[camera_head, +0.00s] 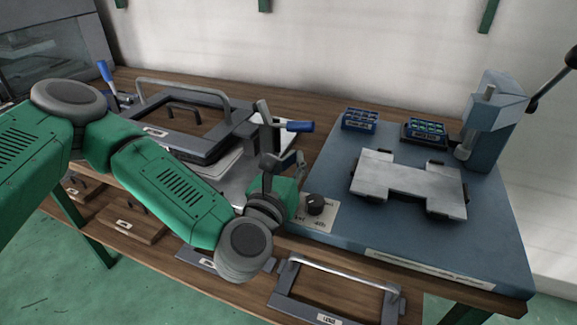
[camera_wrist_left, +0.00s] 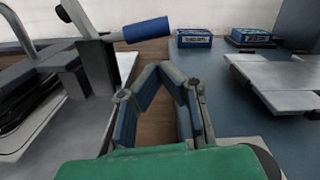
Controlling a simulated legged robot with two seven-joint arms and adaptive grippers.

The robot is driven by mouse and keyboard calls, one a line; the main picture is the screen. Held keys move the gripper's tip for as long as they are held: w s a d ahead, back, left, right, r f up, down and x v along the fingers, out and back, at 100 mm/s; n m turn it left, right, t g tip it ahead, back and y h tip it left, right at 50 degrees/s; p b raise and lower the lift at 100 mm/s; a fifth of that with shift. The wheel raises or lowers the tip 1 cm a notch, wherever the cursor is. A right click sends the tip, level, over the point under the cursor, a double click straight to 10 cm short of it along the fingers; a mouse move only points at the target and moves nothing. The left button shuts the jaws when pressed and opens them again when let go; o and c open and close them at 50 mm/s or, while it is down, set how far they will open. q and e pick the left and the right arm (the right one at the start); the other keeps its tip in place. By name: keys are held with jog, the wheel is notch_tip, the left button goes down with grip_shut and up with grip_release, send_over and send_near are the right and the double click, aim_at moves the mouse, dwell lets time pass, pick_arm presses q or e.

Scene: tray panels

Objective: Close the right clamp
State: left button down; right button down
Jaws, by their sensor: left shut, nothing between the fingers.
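The right clamp (camera_head: 264,113) has a grey upright part and a blue handle (camera_head: 300,126) that points right, roughly level. It stands at the right end of the grey frame fixture. In the left wrist view the blue handle (camera_wrist_left: 148,30) is at the upper left, above and beyond the fingers. My left gripper (camera_head: 288,160) is shut and empty, just below and in front of the handle in the head view. Its fingers (camera_wrist_left: 163,72) meet in the left wrist view and appear apart from the handle. The clamp's base is partly hidden by my gripper. My right gripper is not in view.
The left clamp's blue handle (camera_head: 105,71) stands upright. The dark frame (camera_head: 163,139) has a raised bar handle.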

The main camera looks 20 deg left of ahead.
pick_arm(q)
jog(key=w, duration=0.4)
jog(key=shift+w+d+r, duration=0.1)
jog(key=shift+w+d, duration=0.1)
jog(key=shift+w+b, duration=0.3)
jog(key=shift+w, duration=0.05)
jog(key=shift+w+a, duration=0.3)
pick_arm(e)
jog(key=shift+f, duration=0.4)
pick_arm(q)
jog(key=shift+d, duration=0.15)
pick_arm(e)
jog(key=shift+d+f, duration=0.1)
pick_arm(q)
jog(key=shift+w, duration=0.15)
jog(key=shift+s+r+n+b, duration=0.2)
jog(key=shift+r+n+b, duration=0.1)
jog(key=shift+n+b, duration=0.1)
jog(key=shift+w, duration=0.15)
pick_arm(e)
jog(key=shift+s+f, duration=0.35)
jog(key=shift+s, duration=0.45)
